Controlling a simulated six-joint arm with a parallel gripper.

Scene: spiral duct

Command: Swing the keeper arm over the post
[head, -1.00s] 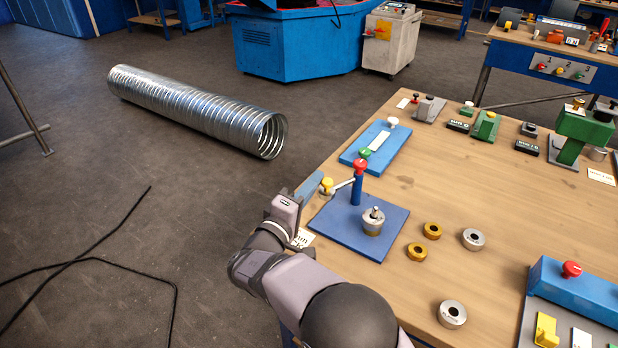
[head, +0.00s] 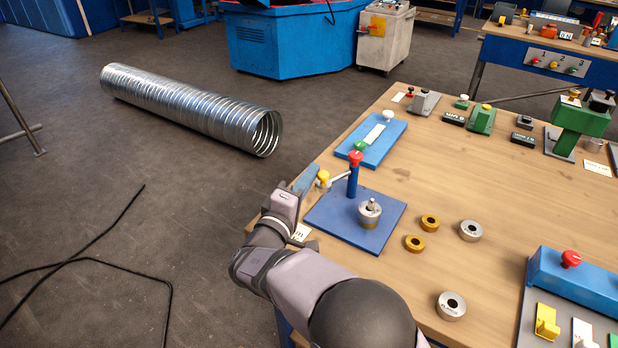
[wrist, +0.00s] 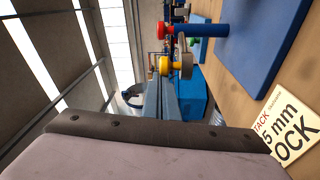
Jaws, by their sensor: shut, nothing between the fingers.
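The keeper arm (head: 339,178) is a thin pale rod with a yellow knob (head: 323,175) at its free end. It reaches left from a blue upright (head: 352,184) with a red cap, away from the post. The post (head: 371,203) stands to the right on a blue base plate (head: 333,222), with a silver ring around it. My gripper (head: 293,192) is shut and empty at the table's left edge, left of the yellow knob and apart from it. Its fingertips are hard to make out. In the wrist view, the yellow knob (wrist: 182,68) and red cap (wrist: 163,29) lie ahead.
A blue plate (head: 388,150) with knobs lies behind the upright. Loose brass rings (head: 430,222) and silver rings (head: 470,231) lie to the right. A printed label (wrist: 285,130) is beside my gripper. A blue fixture (head: 575,290) stands at front right.

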